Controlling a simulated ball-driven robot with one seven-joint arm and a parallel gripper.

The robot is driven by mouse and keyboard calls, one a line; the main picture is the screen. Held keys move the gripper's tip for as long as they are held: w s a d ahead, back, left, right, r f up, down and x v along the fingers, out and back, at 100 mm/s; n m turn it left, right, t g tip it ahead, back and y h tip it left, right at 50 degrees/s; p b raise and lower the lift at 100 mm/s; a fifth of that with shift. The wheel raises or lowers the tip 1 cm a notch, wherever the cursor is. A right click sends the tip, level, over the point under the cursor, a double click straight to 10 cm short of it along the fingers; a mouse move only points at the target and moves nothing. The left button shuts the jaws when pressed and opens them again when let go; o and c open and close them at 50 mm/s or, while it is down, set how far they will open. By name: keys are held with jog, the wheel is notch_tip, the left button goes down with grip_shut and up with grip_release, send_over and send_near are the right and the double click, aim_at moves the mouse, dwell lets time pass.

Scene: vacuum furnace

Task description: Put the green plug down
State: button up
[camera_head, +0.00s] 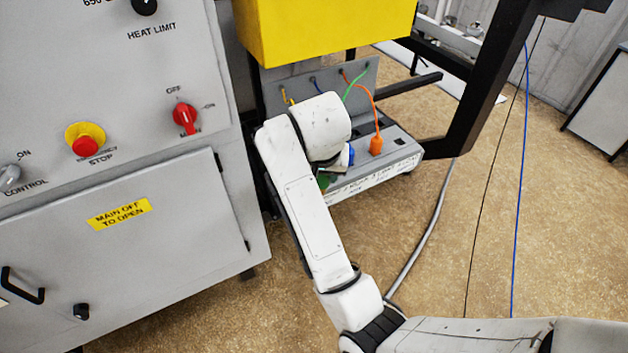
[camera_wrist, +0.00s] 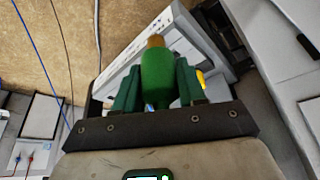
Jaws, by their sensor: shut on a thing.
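The green plug (camera_wrist: 160,78), with a brown tip, is in the middle of the wrist view. My gripper (camera_wrist: 158,85) is shut on it, with one dark green finger on each side. The pale socket box (camera_wrist: 112,72) lies behind the plug in the wrist view. I cannot tell whether the plug touches it. In the head view my arm hides most of the gripper. A green patch (camera_head: 322,181) shows at the front edge of the socket box (camera_head: 402,158); I cannot tell whether it is plug or finger.
An orange plug (camera_head: 376,145) stands on the box, its cable rising to the grey back panel. A blue piece (camera_head: 350,155) shows beside my wrist. A yellow housing (camera_head: 325,30) hangs above. The grey cabinet (camera_head: 120,200) is at left. A black frame post (camera_head: 490,80) stands at right.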

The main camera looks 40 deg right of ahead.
jog(key=shift+s+d+r+m+g, duration=0.15)
jog(key=shift+s+r+m, duration=0.1)
jog(key=shift+r+m, duration=0.25)
jog(key=shift+s+r+m+g, duration=0.2)
jog(key=shift+r+m, duration=0.1)
jog(key=shift+r, duration=0.25)
jog(key=shift+d, duration=0.15)
jog(key=w+d+f, duration=0.2)
jog(key=w+f, duration=0.1)
jog(key=w+d+f+b, duration=0.1)
jog(key=w+d+f, duration=0.2)
jog(key=w, duration=0.1)
jog(key=w+d+f+b, duration=0.1)
jog(key=w+d+f, duration=0.2)
jog(key=shift+w+d+f, duration=0.25)
jog(key=shift+w+f, duration=0.15)
jog(key=shift+f+h, duration=0.3)
jog(key=shift+f, duration=1.2)
